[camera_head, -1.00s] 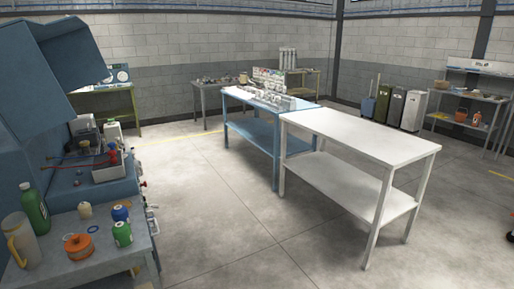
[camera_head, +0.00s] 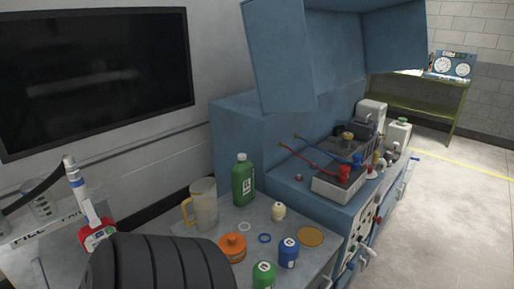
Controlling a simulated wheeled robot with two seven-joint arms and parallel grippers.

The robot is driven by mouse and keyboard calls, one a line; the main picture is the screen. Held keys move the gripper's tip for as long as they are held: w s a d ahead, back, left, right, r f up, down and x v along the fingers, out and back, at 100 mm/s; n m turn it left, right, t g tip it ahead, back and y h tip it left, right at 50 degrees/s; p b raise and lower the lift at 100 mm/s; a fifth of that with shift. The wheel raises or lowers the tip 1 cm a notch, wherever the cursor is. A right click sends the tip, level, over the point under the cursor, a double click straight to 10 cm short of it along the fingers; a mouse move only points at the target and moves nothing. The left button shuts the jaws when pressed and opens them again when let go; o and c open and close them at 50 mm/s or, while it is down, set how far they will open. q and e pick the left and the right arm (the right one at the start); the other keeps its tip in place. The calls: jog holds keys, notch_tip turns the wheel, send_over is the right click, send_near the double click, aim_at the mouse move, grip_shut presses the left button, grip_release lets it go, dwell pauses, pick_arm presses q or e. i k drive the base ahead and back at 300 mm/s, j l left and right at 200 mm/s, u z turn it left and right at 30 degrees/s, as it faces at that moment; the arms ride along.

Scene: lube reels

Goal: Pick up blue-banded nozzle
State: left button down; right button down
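A slim pale nozzle (camera_head: 79,187) with a blue band stands tilted at the far left, below the dark screen. Its lower end meets a red and white piece (camera_head: 97,236); I cannot tell whether that piece is its handle or a holder.
A grey bench (camera_head: 208,241) holds a clear jug (camera_head: 203,205), a green bottle (camera_head: 243,180), an orange pot (camera_head: 232,247), and blue (camera_head: 288,253) and green (camera_head: 264,275) jars. A blue hooded machine (camera_head: 240,145) stands behind. A dark ribbed form blocks the lower foreground. Open floor lies right.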

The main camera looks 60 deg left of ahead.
aim_at(76, 181)
jog(key=i+u, duration=0.1)
jog(key=u, duration=0.35)
jog(key=i+u, duration=0.1)
jog(key=u, duration=0.3)
jog(key=i+l+u, duration=0.1)
jog(key=u, duration=0.35)
jog(key=i+l+u, duration=0.1)
jog(key=u, duration=0.3)
